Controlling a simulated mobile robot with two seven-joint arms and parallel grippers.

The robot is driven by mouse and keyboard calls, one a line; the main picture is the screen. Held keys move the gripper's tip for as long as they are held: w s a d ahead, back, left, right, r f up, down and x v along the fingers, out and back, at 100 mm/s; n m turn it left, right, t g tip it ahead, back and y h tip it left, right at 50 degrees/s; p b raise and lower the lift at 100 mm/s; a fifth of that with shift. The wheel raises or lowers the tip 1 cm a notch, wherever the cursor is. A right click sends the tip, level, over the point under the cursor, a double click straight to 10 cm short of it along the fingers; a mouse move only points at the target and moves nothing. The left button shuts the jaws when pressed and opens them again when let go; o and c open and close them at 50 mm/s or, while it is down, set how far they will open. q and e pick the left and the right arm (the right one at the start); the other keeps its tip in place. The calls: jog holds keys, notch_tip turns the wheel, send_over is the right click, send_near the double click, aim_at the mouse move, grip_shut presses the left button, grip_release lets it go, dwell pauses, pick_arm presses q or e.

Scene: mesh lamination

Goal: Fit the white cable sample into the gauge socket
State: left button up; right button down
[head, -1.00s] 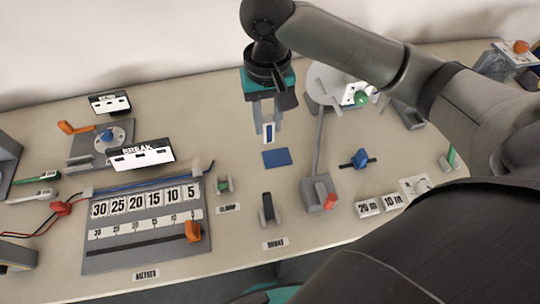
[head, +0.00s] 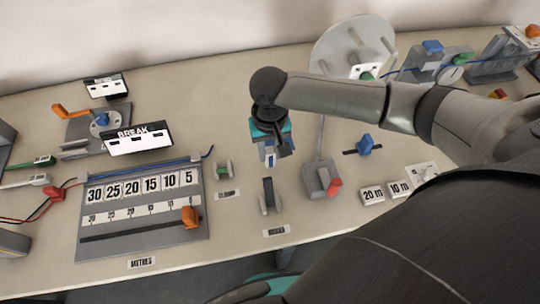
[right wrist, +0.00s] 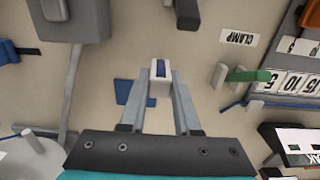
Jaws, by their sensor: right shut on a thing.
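My right gripper (head: 270,158) is shut on a small white block with a blue stripe, which looks like the white cable sample (right wrist: 160,70). The block sits between the fingertips in the right wrist view and is held above the table. A narrow dark grey upright fixture (head: 269,196), likely the gauge socket, stands just in front of the gripper in the head view. It also shows beyond the fingertips in the right wrist view (right wrist: 187,12). The sample and fixture are apart. My left gripper is not in view.
A blue pad (right wrist: 126,93) lies on the table below the gripper. A grey stand with a red part (head: 321,180) is right of the fixture. A small green-handled clamp (head: 223,170) and the metre board (head: 145,243) are to the left.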

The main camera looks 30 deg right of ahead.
notch_tip(320, 180, down, 2)
jog(key=shift+f, duration=0.1)
jog(key=c, duration=0.6)
grip_release()
